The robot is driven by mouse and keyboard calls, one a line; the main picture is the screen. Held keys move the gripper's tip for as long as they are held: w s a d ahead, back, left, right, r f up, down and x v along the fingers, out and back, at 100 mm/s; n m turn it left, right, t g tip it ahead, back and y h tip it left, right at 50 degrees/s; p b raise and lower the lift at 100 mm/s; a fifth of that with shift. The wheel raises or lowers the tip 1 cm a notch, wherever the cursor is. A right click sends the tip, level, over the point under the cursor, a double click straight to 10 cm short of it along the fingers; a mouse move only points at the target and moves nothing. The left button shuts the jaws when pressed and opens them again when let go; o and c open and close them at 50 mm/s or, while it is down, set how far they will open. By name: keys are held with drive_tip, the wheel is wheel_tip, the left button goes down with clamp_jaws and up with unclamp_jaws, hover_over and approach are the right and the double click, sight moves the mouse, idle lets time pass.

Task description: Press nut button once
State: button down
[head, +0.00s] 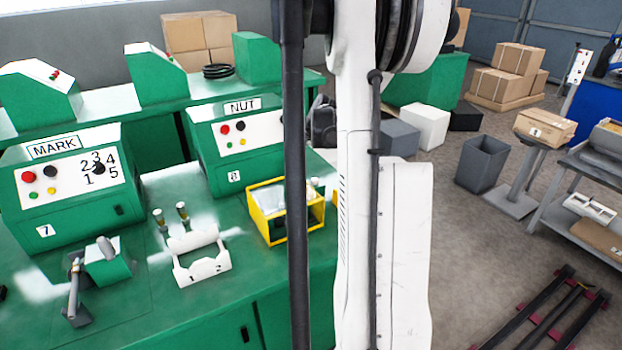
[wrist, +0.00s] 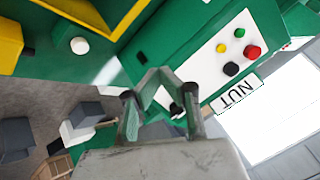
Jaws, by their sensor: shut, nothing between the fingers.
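The green NUT machine (head: 215,165) stands on the green bench in the head view, with a white panel of several small buttons under its NUT label (head: 242,106). In the wrist view its white panel (wrist: 208,72) is tilted, with a yellow button (wrist: 222,48), a green button (wrist: 239,33), a red button (wrist: 253,52) and a black button (wrist: 232,68). A dark knob (wrist: 176,109) is partly hidden behind my gripper. My gripper (wrist: 159,73) is shut and empty, its tips over the panel's left edge in that view. Contact cannot be told. The head view does not show the gripper.
A yellow open box (head: 265,212) stands on the bench in front of the NUT machine. The MARK machine (head: 70,205) is to its left. A white two-slot holder (head: 200,262) sits in front. My arm hides part of the bench's right side.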

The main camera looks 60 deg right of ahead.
drive_tip(key=m, duration=0.1)
hover_over(316, 180)
wheel_tip(316, 180, down, 4)
drive_tip(key=shift+w+r+h, duration=0.1)
drive_tip(key=shift+w+h, duration=0.05)
drive_tip(key=shift+h, duration=0.25)
wheel_tip(316, 180, down, 8)
drive_tip(key=b, duration=0.4)
drive_tip(key=shift+r, duration=0.25)
drive_tip(key=shift+f+b, duration=0.45)
drive_tip(key=shift+f, duration=0.25)
drive_tip(key=shift+f, duration=0.15)
idle(0.3)
drive_tip(key=shift+f+b, duration=0.25)
drive_tip(key=shift+b, duration=0.25)
